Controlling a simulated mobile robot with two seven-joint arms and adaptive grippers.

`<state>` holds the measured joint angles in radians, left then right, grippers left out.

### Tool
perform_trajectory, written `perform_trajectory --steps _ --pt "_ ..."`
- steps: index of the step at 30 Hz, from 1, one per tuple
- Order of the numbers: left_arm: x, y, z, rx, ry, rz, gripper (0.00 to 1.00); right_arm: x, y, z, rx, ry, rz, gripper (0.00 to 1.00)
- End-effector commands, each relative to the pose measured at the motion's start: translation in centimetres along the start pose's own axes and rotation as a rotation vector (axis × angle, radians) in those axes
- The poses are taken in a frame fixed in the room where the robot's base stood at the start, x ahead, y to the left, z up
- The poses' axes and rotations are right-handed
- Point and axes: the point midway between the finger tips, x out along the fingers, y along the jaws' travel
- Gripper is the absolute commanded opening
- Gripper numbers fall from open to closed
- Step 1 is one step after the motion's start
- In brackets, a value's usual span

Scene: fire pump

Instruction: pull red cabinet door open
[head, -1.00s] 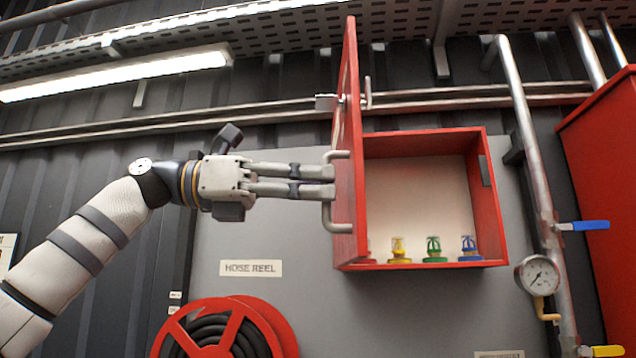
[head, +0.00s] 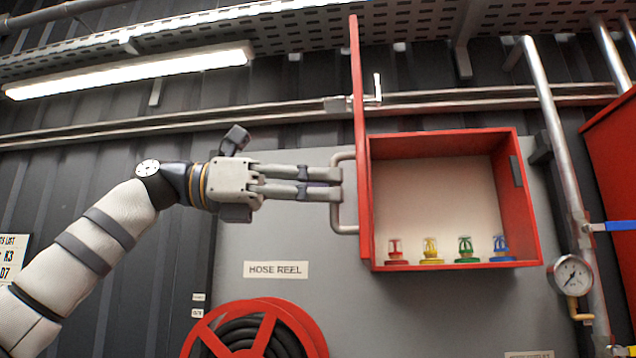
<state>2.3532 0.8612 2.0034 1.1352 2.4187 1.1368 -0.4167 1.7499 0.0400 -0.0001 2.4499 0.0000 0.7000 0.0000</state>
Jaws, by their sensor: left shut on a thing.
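The red cabinet (head: 522,190) is on the grey wall panel, and its front is open to view. Its red door (head: 358,90) stands swung out at the cabinet's left side, seen almost edge-on. The door's grey bar handle (head: 347,228) sticks out to the left. My left gripper (head: 338,184) is shut on the handle, its fingers pointing right. Inside the cabinet stand a red sprinkler head (head: 396,252), a yellow one (head: 430,252), a green one (head: 466,251) and a blue one (head: 501,250). My right gripper is not in view.
A red hose reel (head: 262,330) is below the gripper, under a HOSE REEL sign (head: 276,269). A vertical pipe (head: 560,150) with a gauge (head: 571,275) and blue lever (head: 612,226) is right of the cabinet. Pipes run along the wall behind the door.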

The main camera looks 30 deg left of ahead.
Motion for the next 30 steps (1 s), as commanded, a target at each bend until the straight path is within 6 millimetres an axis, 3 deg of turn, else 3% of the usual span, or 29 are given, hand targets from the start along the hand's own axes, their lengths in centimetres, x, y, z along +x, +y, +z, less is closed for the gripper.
perform_trajectory --steps 1,6,7,9,24,26,30 --pt "-0.2 1.0 0.1 -0.009 -0.017 0.026 0.0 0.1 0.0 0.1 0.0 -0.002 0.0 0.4" --pt "-0.2 1.1 0.1 -0.009 -0.016 0.026 0.0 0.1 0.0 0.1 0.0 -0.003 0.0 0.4" --pt "-0.2 1.1 0.1 -0.009 -0.016 0.026 0.14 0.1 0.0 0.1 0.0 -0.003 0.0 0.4" --pt "-0.2 1.0 0.0 -0.009 -0.015 0.024 0.3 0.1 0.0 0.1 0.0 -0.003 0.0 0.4" --pt "-0.2 0.7 0.0 -0.006 -0.011 0.016 0.3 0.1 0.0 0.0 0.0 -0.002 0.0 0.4" --pt "-0.7 0.7 0.1 -0.005 -0.012 0.017 0.3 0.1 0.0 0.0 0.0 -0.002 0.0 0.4" --pt "-4.1 0.6 0.1 -0.006 -0.016 0.02 0.3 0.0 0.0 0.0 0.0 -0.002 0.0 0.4"
